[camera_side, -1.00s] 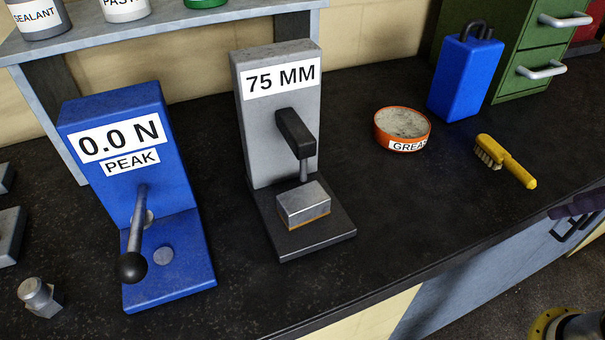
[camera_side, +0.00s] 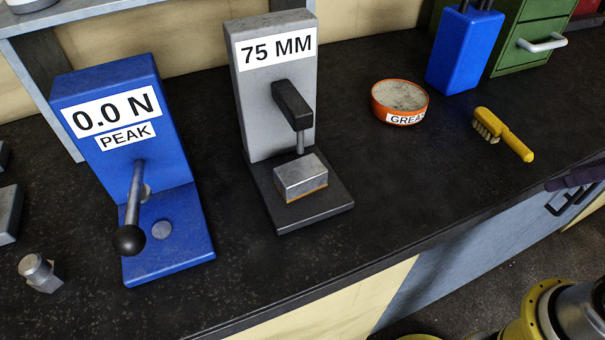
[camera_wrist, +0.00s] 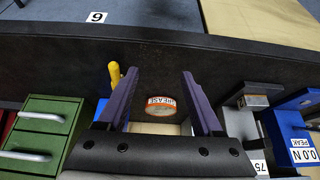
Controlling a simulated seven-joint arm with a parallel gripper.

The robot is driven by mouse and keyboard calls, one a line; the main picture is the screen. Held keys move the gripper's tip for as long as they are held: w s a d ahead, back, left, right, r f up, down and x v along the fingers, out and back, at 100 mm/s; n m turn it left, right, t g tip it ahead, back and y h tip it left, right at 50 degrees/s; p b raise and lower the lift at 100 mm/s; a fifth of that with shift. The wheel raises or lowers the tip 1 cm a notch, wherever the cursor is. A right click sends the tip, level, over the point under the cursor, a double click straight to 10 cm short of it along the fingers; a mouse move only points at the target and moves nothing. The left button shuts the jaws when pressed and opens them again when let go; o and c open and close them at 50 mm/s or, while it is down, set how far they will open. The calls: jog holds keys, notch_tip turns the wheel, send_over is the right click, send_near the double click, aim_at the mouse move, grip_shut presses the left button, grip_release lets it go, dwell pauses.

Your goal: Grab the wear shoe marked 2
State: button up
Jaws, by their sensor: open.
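A purple finger part (camera_side: 575,178) shows at the right edge of the side view, away from the block and past the bench front.
A blue 0.0 N tester (camera_side: 175,240) with a lever stands left of the gauge. A bolt (camera_side: 40,272) lies front left. The front-middle bench is clear.

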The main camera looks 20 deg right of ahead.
dwell(0.3)
jog(key=o, duration=0.5)
